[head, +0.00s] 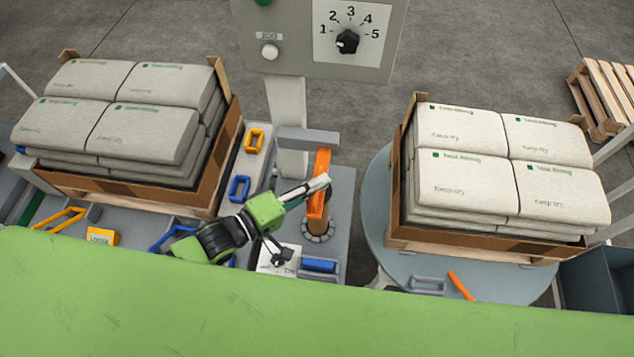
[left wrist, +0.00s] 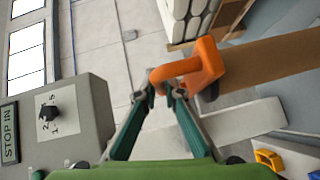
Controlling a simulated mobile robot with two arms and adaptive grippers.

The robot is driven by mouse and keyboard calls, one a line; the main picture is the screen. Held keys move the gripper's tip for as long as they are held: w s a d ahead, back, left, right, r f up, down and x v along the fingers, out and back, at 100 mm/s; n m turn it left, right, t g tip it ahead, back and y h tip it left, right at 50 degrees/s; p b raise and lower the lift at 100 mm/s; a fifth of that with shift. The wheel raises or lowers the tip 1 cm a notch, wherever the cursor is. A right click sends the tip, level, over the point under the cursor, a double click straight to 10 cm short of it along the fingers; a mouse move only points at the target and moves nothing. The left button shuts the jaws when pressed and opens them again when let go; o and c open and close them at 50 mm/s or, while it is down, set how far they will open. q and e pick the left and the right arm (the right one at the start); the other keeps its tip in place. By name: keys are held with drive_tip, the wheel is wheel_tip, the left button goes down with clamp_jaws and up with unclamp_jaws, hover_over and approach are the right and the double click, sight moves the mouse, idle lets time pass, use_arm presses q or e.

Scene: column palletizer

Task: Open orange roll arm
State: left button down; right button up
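The orange roll arm (head: 320,180) stands on a round base on the grey machine deck, in the middle of the head view. My left gripper (head: 322,182) reaches it from the left. In the left wrist view the orange roll arm (left wrist: 265,64) has a bent handle whose end comes down between my left fingertips (left wrist: 160,92). The fingers lean inward, one on each side of the handle end, and appear to touch it. The exact contact is small and partly hidden. My right gripper is not in view.
A control box (head: 310,50) with a numbered dial stands behind the arm. Pallets of white sacks stand left (head: 145,135) and right (head: 505,185), the right one on a round turntable (head: 376,222). Blue (head: 239,188) and yellow handles (head: 254,140) lie near my arm. A green surface (head: 300,315) fills the foreground.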

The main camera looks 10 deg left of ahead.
sight(319, 169)
use_arm(q)
drive_tip(key=shift+r, duration=0.1)
drive_tip(key=w+r+g+p, duration=0.1)
drive_tip(key=r+p, duration=0.1)
drive_tip(key=w+r+n+g+y+p, duration=0.1)
drive_tip(key=p, duration=0.2)
drive_tip(key=r+n+p, duration=0.1)
drive_tip(key=r+p, duration=0.1)
drive_tip(key=p, duration=0.1)
drive_tip(key=shift+w+r+g, duration=0.35)
drive_tip(key=shift+w+g, duration=0.05)
drive_tip(key=shift+w+r+n+g+y+p, duration=0.3)
drive_tip(key=shift+w+r+n+g+p, duration=0.1)
drive_tip(key=shift+w+r, duration=0.1)
drive_tip(key=shift+w+r+n+g, duration=0.5)
drive_tip(key=shift+w+r+g, duration=0.15)
drive_tip(key=shift+w, duration=0.2)
drive_tip(key=c, duration=2.1)
unclamp_jaws()
drive_tip(key=shift+c, duration=0.2)
drive_tip(key=v, duration=1.2)
drive_tip(key=shift+r, duration=0.15)
